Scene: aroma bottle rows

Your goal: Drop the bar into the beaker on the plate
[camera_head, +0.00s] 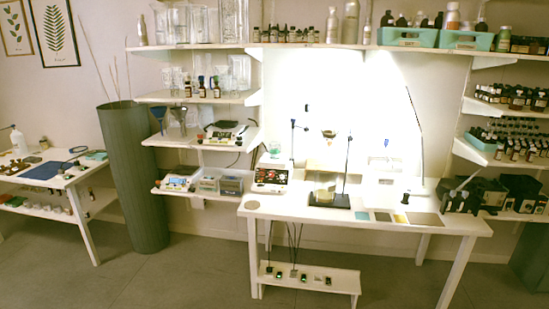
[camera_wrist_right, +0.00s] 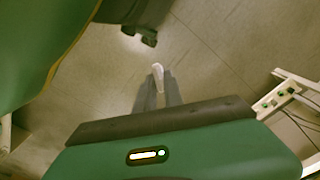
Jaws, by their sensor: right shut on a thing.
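In the right wrist view, my right gripper (camera_wrist_right: 157,88) is shut on a small white bar (camera_wrist_right: 158,74), which sticks out past the fingertips above the floor. Neither gripper shows in the head view, and my left gripper is not in view. In the head view, a boxy plate device (camera_head: 270,179) with a dark front panel stands at the left end of the white table. A small clear beaker (camera_head: 274,149) with a bluish tint seems to stand on it. Its contents are too small to tell.
The white table (camera_head: 300,211) also bears a black-based stand (camera_head: 327,201) with upright rods and a glass vessel, right of the plate device. Flat coloured pads lie farther right. A low bench (camera_head: 310,279) stands beneath. Shelves of glassware and bottles line the wall. Floor in front is clear.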

